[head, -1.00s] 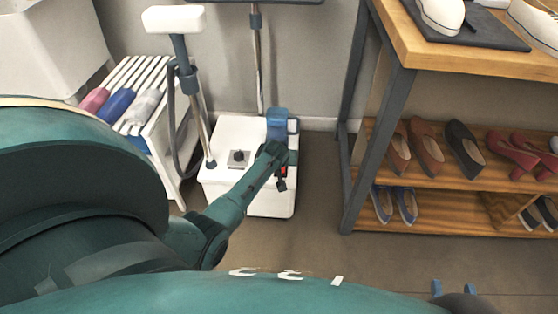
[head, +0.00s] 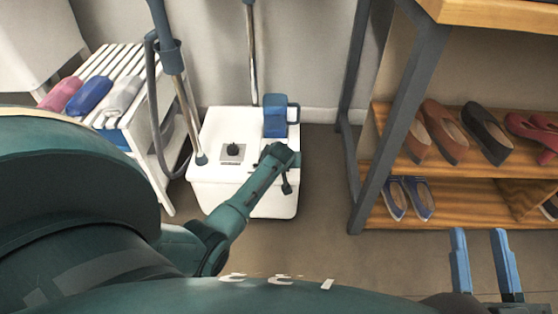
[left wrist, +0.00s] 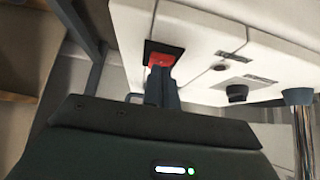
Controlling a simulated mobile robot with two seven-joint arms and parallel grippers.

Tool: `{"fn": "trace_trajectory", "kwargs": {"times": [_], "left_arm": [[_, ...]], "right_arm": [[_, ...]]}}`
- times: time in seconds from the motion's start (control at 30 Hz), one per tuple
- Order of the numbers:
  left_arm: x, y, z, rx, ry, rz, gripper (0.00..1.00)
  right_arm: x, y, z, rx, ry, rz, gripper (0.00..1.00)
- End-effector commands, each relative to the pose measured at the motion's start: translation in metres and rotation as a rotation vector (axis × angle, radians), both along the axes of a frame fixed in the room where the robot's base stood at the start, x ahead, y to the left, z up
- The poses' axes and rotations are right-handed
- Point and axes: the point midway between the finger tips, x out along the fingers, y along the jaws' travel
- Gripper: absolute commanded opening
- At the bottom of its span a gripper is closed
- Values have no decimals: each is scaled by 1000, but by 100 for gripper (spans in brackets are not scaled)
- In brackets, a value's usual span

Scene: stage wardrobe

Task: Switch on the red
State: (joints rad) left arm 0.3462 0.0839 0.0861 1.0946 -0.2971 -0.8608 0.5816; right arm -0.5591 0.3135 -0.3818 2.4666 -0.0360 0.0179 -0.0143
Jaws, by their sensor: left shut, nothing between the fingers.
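The red switch (left wrist: 162,59) sits in a dark recess on the side of the white garment steamer base (head: 215,190). In the left wrist view the closed fingertips of my left gripper (left wrist: 161,76) overlap the lower part of the switch; I cannot tell whether they press it. In the head view my left gripper (head: 282,162) is at the front right of the base and hides the switch. It is shut and empty. My right gripper (head: 480,232) is open and empty at the lower right.
A black knob (head: 233,149) and a blue part (head: 275,117) are on top of the base. A white slatted bench (head: 125,75) with rolled cloths stands left. A wooden shoe rack (head: 440,180) with a dark metal leg (head: 385,150) stands right. Bare floor lies between.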

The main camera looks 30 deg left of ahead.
Motion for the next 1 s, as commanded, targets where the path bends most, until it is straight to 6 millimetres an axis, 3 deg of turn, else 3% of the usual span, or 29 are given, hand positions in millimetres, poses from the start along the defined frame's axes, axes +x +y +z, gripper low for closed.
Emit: {"fn": "trace_trajectory", "kwargs": {"times": [0.5,1.0], "left_arm": [[-3,-2,-10,1,1,1,0],[-2,-2,2,2,-1,1,0]], "right_arm": [[0,0,4,4,-3,3,36],[-1,0,12,4,6,4,36]]}}
